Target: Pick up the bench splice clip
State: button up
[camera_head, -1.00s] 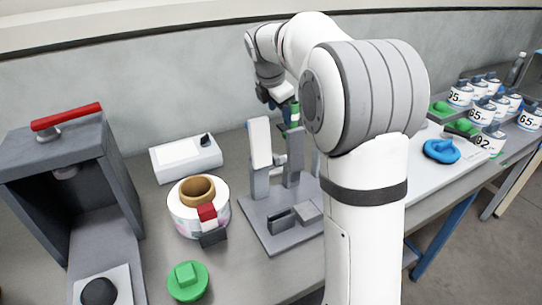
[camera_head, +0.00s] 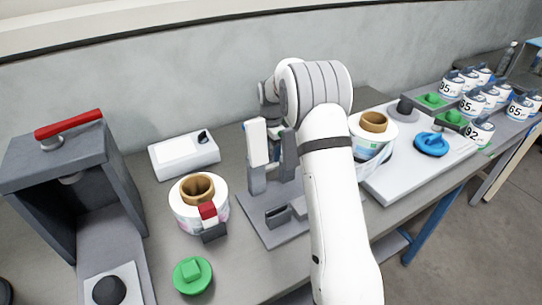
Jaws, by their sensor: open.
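A small red, white and dark grey clip-like piece (camera_head: 209,222) sits at the front of the left label reel (camera_head: 192,212), touching its side. A dark grey slotted block (camera_head: 278,215) lies on the grey base plate (camera_head: 256,226) of the upright stand; I cannot tell for sure which of these two is the splice clip. My gripper (camera_head: 270,116) is only partly in view behind the stand, under my wrist and well above and behind the clip-like piece. Its fingertips are hidden and I see nothing held in it.
The stand's white panel (camera_head: 257,143) rises close to my wrist. A second reel (camera_head: 370,137) is right of my arm, by a white tray (camera_head: 392,188) with a blue knobbed disc (camera_head: 431,143). A grey press (camera_head: 60,160) and green knob (camera_head: 192,275) stand left.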

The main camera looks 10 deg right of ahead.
jog(key=shift+f, duration=0.9)
jog(key=shift+c, duration=0.2)
jog(key=c, duration=1)
